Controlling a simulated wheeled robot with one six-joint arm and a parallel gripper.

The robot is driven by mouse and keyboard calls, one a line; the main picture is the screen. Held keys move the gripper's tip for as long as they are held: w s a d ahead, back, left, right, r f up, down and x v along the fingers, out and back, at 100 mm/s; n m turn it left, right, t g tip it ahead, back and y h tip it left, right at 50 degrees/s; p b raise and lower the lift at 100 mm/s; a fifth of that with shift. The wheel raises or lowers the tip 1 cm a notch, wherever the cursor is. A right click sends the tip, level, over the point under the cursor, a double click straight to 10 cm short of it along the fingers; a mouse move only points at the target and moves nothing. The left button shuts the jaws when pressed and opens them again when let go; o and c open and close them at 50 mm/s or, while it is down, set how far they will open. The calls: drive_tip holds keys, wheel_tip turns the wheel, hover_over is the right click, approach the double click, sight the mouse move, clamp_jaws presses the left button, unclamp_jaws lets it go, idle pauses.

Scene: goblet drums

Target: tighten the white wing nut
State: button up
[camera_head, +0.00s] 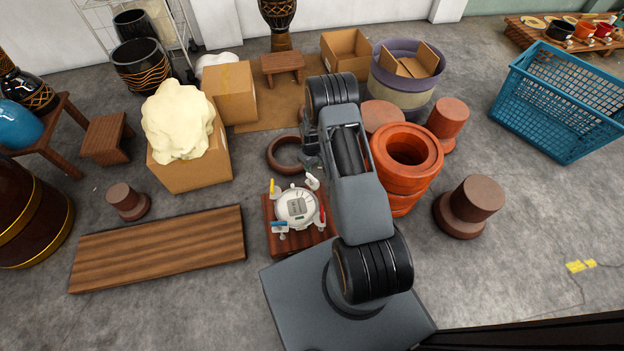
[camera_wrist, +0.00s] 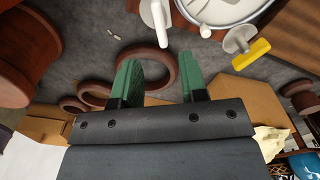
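A round white drum head (camera_head: 297,208) sits on a small wooden stand (camera_head: 271,241), with coloured wing nuts around its rim. The white wing nut (camera_head: 312,182) is at its upper right in the head view. In the wrist view the white wing nut (camera_wrist: 157,20) is at the top, cut by the picture edge, beside the drum rim (camera_wrist: 213,19). My gripper (camera_wrist: 158,72) has two green fingers spread apart with nothing between them. The white wing nut lies beyond the fingertips, apart from them. In the head view my arm mostly hides the gripper.
A yellow wing nut (camera_head: 272,187), red wing nut (camera_head: 322,215) and blue wing nut (camera_head: 280,226) share the rim. A brown ring (camera_head: 285,168) lies behind the stand. Orange stacked rings (camera_head: 429,161) stand to the right. A wooden board (camera_head: 160,247) lies left.

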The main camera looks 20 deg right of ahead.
sight(312, 176)
wheel_tip(312, 176, down, 9)
drive_tip(key=b, duration=0.2)
drive_tip(key=shift+f+b, duration=0.1)
drive_tip(key=shift+b, duration=0.25)
clamp_jaws()
